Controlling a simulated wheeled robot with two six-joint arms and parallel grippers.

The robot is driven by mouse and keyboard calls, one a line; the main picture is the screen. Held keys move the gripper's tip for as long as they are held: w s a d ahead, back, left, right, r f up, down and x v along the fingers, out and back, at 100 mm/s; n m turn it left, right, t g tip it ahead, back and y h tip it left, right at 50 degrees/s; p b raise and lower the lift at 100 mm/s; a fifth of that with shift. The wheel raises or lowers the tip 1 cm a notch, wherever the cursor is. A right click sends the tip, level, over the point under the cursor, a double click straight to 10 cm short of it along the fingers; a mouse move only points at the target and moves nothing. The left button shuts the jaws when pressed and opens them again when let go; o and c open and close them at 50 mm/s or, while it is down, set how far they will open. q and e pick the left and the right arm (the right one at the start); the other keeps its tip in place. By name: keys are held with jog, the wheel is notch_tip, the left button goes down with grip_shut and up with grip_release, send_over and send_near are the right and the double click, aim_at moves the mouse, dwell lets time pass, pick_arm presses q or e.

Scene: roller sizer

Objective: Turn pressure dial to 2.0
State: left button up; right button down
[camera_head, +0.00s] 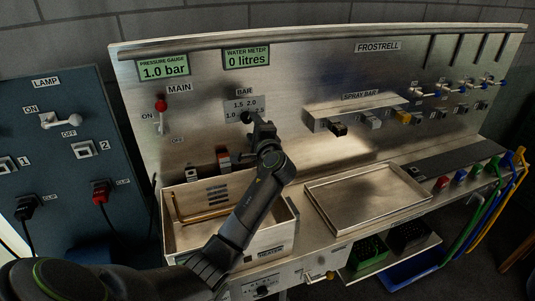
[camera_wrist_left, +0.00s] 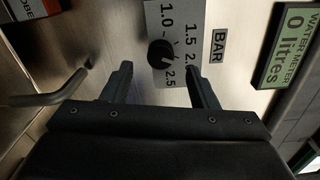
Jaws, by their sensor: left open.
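The black pressure dial (camera_wrist_left: 160,53) sits on a pale scale plate (camera_wrist_left: 156,14) marked 1.0, 1.5, 2.0 and 2.5 under the word BAR; the plate also shows in the head view (camera_head: 238,104). The wrist view shows the scale turned sideways. The pressure gauge (camera_head: 163,68) reads 1.0 bar. My left gripper (camera_wrist_left: 160,75) is open, with one finger on each side of the dial in the wrist view; whether they touch it I cannot tell. In the head view my left gripper (camera_head: 257,123) is at the plate's lower edge and partly hides the dial. My right gripper is not in view.
A red-tipped MAIN lever (camera_head: 161,105) stands left of the dial. The water meter (camera_head: 246,57) above reads 0 litres. A metal heater box (camera_head: 273,248) lies below my arm, and an empty shallow tray (camera_head: 368,198) is to the right. Spray bar valves (camera_head: 372,121) stick out at right.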

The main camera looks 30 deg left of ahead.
pick_arm(q)
jog(key=b+v, duration=0.4)
jog(key=v, duration=0.9)
jog(key=shift+d+b, duration=0.2)
jog(key=shift+b, duration=0.1)
